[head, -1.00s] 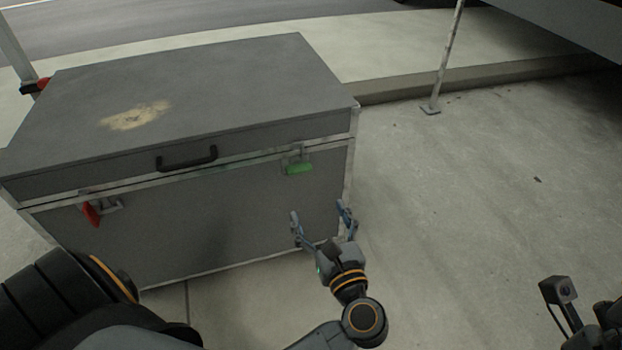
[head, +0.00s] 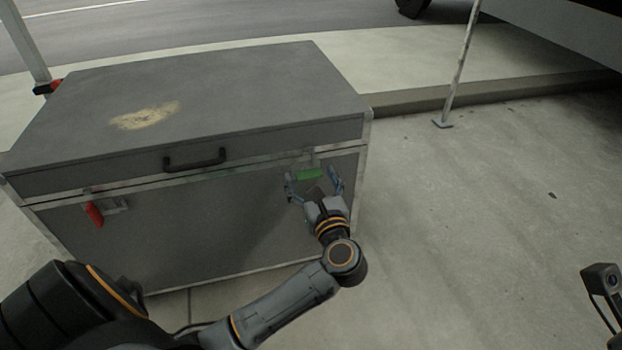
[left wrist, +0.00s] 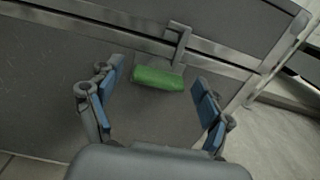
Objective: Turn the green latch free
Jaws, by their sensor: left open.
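The green latch (head: 309,174) is on the front face of a grey case (head: 250,215), near its right end, just under the lid seam. It lies roughly level below a metal bracket. My left gripper (head: 314,182) is open in front of it, with a finger on each side. In the left wrist view the green latch (left wrist: 158,78) shows between and beyond the blue-padded fingertips of the left gripper (left wrist: 156,92), and neither pad appears to touch it.
A red latch (head: 95,214) hangs at the left of the case front. A black handle (head: 195,160) is on the lid's front edge. A metal post (head: 460,70) stands on the pavement behind right. The ground right of the case is clear.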

